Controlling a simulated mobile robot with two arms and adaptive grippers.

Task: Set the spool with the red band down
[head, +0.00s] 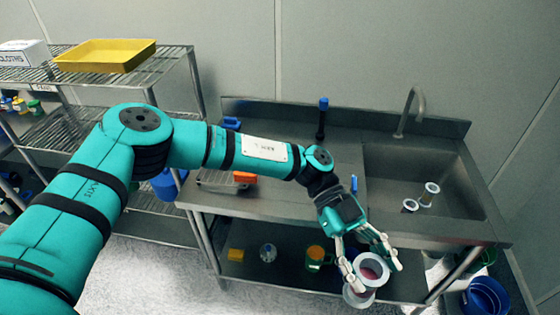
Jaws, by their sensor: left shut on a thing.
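My left gripper (371,270) is low at the front of the steel sink table (280,205), pointing down. It is shut on a spool (370,283) with pale round flanges, one finger on each side. A reddish part shows at the spool; whether it is the red band is hard to tell. The spool is held in the air, in front of the table's front edge as seen from above. Two other spools are in the sink basin: one (429,187) stands upright with a tan middle, the other (410,206) is lower left of it. My right gripper is not in view.
A faucet (412,110) stands behind the sink (460,185). A wire rack with a yellow tray (105,56) is left.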

